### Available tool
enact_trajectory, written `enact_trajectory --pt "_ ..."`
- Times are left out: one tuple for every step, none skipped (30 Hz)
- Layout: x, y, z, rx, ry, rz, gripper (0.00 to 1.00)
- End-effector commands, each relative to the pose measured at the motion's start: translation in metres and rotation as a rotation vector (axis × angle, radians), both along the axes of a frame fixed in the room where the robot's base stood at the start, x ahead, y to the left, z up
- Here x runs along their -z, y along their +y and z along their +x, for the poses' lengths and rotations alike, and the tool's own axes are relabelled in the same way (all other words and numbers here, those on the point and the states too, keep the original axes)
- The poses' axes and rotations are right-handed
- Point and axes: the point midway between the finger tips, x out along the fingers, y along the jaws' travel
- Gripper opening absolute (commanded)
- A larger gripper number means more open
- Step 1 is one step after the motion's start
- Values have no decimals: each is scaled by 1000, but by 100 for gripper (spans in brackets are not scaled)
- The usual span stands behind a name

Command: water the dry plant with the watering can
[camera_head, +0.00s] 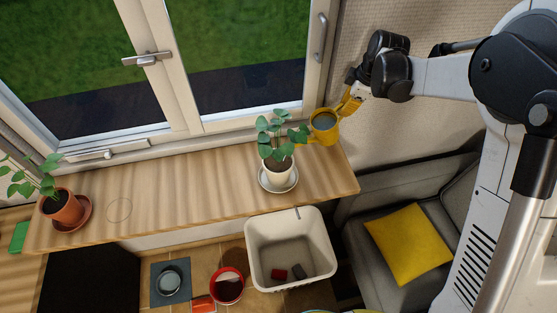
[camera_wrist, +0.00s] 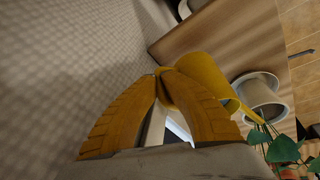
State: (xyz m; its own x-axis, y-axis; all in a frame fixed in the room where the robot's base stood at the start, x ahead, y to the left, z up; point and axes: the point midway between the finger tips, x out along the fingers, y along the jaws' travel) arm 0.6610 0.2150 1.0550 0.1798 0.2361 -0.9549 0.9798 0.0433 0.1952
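The yellow watering can (camera_head: 324,135) is at the right end of the wooden sill, its dark open top facing up. It also shows in the wrist view (camera_wrist: 203,78), its spout reaching toward a leafy plant. My gripper (camera_head: 345,108) is at the can's right side. In the wrist view its orange fingertips (camera_wrist: 162,70) meet at the can's near side, seemingly on its handle, which they mostly hide. The leafy plant in a white pot (camera_head: 278,170) stands on a saucer just left of the can. Another plant in a terracotta pot (camera_head: 63,207) stands at the far left. I cannot tell which is dry.
The window (camera_head: 205,65) is behind the sill (camera_head: 190,190). A white bin (camera_head: 290,232) with small objects, a red pot (camera_head: 227,287) and a grey bowl (camera_head: 169,281) are below. A sofa with a yellow cushion (camera_head: 408,244) is at right. The sill's middle is mostly clear.

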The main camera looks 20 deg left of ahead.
Motion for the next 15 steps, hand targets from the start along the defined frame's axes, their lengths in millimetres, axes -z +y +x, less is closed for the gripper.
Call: enact_trajectory --pt "-1 0 0 0 -1 0 0" --pt "-1 0 0 0 -2 -1 0" --pt "-1 0 0 0 -3 -1 0" --pt "-1 0 0 0 -3 -2 0" --pt "-2 1 -1 -1 -4 -2 0" --pt "-2 1 -1 0 -5 -2 0" --pt "-2 1 -1 0 -5 -3 0" --pt "-3 1 -1 -1 -7 -3 0" --pt "-3 1 -1 -1 -8 -4 0" --pt "-3 1 -1 0 -9 -4 0" --pt "-4 1 -1 -1 -9 -4 0" --pt "-4 1 -1 -1 -10 -5 0" --pt "-4 1 -1 -1 -10 -5 0" --pt "-4 1 -1 -1 -11 -6 0" --pt "-4 1 -1 -1 -12 -6 0"
